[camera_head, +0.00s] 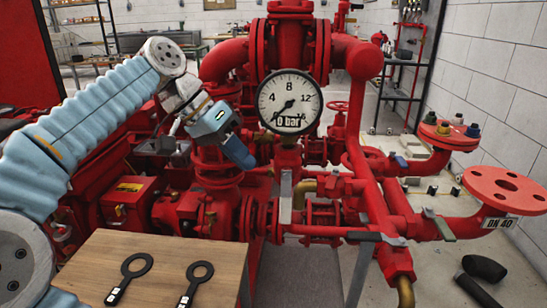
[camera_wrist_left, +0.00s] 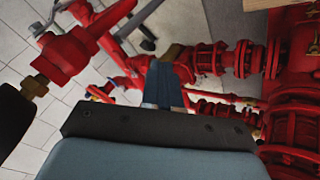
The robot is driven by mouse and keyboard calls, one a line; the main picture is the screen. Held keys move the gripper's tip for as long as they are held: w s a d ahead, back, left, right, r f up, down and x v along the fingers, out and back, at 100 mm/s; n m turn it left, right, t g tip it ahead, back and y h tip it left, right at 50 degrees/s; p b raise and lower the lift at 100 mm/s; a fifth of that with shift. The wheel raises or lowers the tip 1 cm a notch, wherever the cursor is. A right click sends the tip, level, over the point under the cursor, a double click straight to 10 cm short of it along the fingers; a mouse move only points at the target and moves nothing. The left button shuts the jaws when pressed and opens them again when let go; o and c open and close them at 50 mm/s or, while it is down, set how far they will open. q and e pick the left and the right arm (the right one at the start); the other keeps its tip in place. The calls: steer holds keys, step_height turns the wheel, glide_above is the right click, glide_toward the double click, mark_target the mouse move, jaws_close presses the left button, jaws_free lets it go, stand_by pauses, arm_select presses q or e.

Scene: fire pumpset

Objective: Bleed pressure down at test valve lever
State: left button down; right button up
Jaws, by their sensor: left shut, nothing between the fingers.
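The red pumpset (camera_head: 290,45) stands in front of me with a round pressure gauge (camera_head: 289,101) on it; a label on the dial reads "0 bar". Several valve levers show: an upright grey lever (camera_head: 285,197) below the gauge, a long grey lever (camera_head: 377,238) at lower right, and a dark one (camera_head: 440,228) beside it. I cannot tell which is the test valve lever. My left gripper (camera_head: 243,157) is shut and empty, left of and below the gauge, in front of the pipework. In the left wrist view its fingers (camera_wrist_left: 165,84) point toward red pipes. My right gripper is not in view.
A wooden table (camera_head: 150,265) with two black ring-ended tools (camera_head: 131,278) is at the lower left. A red flange labelled DN 40 (camera_head: 503,190) juts out at right. Black fittings (camera_head: 484,268) lie on the floor there. A shelf rack (camera_head: 402,75) stands against the wall.

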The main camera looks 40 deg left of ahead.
arm_select(q)
steer(key=m+g+h, duration=0.2)
steer(key=m+h, duration=0.2)
steer(key=m, duration=1)
glide_toward(333, 178)
step_height(333, 178, down, 5)
steer(key=d, duration=0.2)
steer(key=shift+d+b, duration=0.3)
steer(key=shift+d, duration=0.55)
